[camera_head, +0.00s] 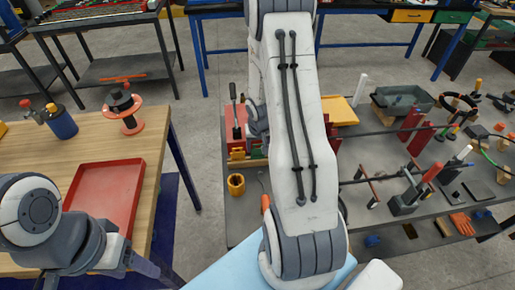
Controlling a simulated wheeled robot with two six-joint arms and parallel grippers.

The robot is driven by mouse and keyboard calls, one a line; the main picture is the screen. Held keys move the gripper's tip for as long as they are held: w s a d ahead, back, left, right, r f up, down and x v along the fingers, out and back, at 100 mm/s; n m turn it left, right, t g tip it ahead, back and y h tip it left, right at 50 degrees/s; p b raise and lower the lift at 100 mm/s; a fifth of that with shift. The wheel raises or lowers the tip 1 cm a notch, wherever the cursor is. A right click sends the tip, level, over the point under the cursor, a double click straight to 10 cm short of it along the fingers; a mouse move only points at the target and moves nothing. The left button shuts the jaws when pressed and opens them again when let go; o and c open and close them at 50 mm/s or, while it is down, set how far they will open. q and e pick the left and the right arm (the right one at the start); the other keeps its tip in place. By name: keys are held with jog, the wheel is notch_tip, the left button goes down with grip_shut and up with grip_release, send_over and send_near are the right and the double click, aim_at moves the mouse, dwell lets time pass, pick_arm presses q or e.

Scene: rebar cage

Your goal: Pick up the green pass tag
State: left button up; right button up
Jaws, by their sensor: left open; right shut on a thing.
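I cannot make out a green pass tag for certain. A small green patch (257,152) shows beside the red box left of my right arm, too small and too covered to identify. My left gripper (150,268) is low at the left, partly cut off by the bottom edge, open, near the wooden table's front right corner. My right arm stands large in the middle and covers part of the grey bench (243,212). The jaws of my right gripper are hidden behind that arm, so what they hold does not show.
A red tray (106,190) lies on the wooden table (75,148), with an orange-based spool (126,110) and a blue cup (62,123) behind. The grey bench carries a yellow cup (236,184), a grey bin (405,98), red blocks and several tools. Floor shows between table and bench.

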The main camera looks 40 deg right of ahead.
notch_tip(320, 180, up, 9)
jog(key=p, duration=0.8)
jog(key=shift+r, duration=0.2)
